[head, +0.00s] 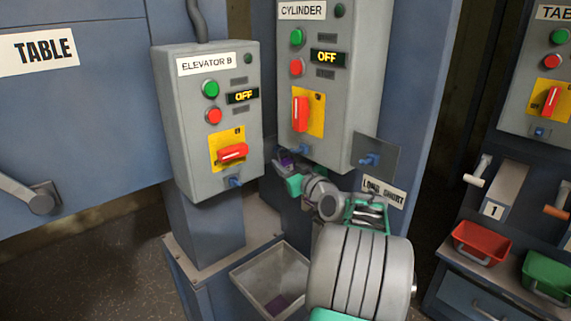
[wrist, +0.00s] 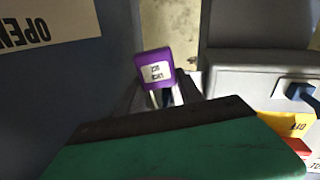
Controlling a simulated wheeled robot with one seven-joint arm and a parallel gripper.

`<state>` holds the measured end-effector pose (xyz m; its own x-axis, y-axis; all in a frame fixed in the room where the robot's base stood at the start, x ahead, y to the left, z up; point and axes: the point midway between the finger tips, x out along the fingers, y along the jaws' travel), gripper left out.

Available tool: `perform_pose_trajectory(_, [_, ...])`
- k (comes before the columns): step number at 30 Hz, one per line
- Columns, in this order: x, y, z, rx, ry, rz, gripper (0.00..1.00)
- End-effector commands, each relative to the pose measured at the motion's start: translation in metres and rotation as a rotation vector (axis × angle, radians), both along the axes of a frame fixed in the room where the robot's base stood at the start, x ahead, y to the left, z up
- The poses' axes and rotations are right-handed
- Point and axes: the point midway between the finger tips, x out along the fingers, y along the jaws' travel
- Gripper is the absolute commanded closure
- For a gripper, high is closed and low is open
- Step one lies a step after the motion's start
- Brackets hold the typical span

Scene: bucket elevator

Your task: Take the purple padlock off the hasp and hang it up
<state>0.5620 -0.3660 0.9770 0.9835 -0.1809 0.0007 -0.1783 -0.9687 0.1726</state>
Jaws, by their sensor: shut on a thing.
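The purple padlock (head: 285,158) with a white label is held in my gripper (head: 291,176), just below the cylinder box's lower left corner. In the wrist view the padlock (wrist: 154,68) shows its label upside down, with its shackle toward my green finger (wrist: 180,145). Something blue shows beside the shackle; I cannot tell whether the shackle is still around a hasp. The cylinder box's blue hasp (head: 299,150) is close to the padlock. A blue hook (head: 369,160) on a grey plate stands to the right. My fingers partly hide the shackle.
The elevator B box (head: 207,130) stands at left with its own blue hasp (head: 235,182). Its display and the cylinder box's (head: 325,80) read OFF. A grey bin (head: 245,281) with a purple item inside is below. Red (head: 482,242) and green bins stand at right.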

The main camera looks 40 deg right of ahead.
Motion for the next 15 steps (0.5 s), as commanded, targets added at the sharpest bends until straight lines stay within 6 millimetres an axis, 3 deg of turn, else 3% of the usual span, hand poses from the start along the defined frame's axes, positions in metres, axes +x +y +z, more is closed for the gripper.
perform_pose_trajectory(4, [0.0,0.0,0.0007,-0.001,-0.001,0.0,1.0])
perform_pose_trajectory(5, [0.0,0.0,0.0007,-0.001,-0.001,0.0,0.54])
perform_pose_trajectory(13, [0.0,0.0,0.0004,0.0,-0.001,0.0,0.32])
perform_pose_trajectory(15, [0.0,0.0,0.0003,0.0,0.0,0.0,0.31])
